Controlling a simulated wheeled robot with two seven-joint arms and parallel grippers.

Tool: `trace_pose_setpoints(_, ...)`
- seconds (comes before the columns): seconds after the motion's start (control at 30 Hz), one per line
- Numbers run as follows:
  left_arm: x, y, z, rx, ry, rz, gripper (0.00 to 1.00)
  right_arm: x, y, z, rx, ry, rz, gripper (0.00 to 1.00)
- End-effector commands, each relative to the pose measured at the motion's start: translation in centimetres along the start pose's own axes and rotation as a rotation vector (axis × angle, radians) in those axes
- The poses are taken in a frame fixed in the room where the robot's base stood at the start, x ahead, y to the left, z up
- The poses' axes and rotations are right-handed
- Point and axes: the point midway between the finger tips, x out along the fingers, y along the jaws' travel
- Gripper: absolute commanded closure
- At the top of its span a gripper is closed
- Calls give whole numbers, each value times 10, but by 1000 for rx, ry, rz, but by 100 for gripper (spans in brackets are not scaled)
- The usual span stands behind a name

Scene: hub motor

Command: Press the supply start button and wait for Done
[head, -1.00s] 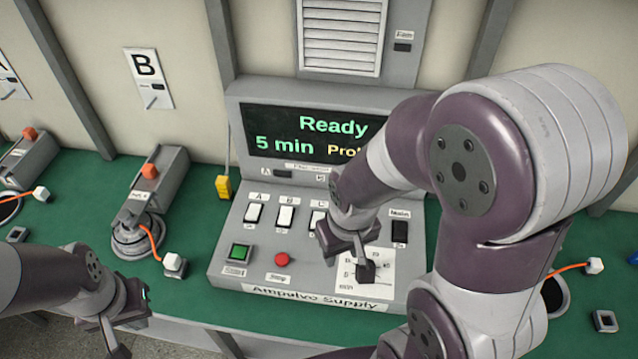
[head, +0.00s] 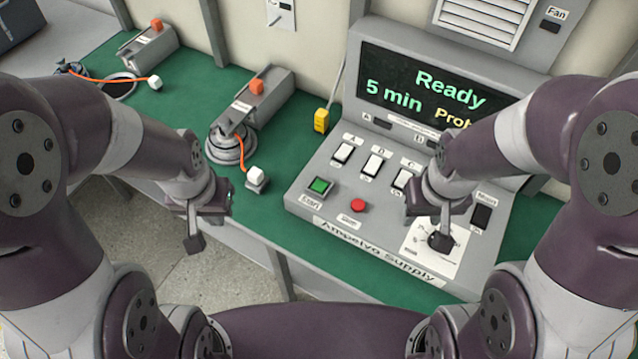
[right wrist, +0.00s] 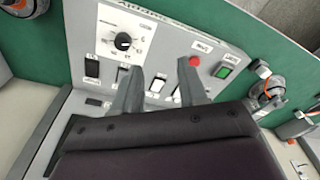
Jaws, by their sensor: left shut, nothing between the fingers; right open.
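The supply console (head: 300,196) stands on the green bench, and its screen (head: 430,95) reads "Ready", "5 min" and part of "Prot". The green start button (head: 320,186) is at the console's front left, left of a red button (head: 358,205). In the right wrist view the green button (right wrist: 223,72) is right of the red one. My left gripper (head: 195,243) is shut and empty, left of the console and in front of the bench edge. My right gripper (head: 440,240) is over the console's dial area; its open fingers (right wrist: 165,95) show in the right wrist view.
White switches (head: 373,165) run across the console, with a dark main switch (head: 481,216) at right. A motor fixture (head: 231,146) with an orange cable and white plug (head: 256,175) sits left of the console. A yellow item (head: 321,120) stands beside the console.

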Motion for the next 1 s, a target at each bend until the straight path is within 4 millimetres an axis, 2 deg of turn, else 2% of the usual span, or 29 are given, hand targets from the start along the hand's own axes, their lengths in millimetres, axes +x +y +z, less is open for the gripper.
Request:
trace_pose_setpoints(0.07, 0, 0, 0, 0, 0, 0, 100, 0, 0, 0, 0, 0, 0, 57)
trace_pose_setpoints(0.1, 0, 0, 0, 0, 0, 0, 100, 0, 0, 0, 0, 0, 0, 70)
trace_pose_setpoints(0.2, 0, 0, 0, 0, 0, 0, 100, 0, 0, 0, 0, 0, 0, 100)
trace_pose_setpoints(1.0, 0, 0, 0, 0, 0, 0, 100, 0, 0, 0, 0, 0, 0, 100)
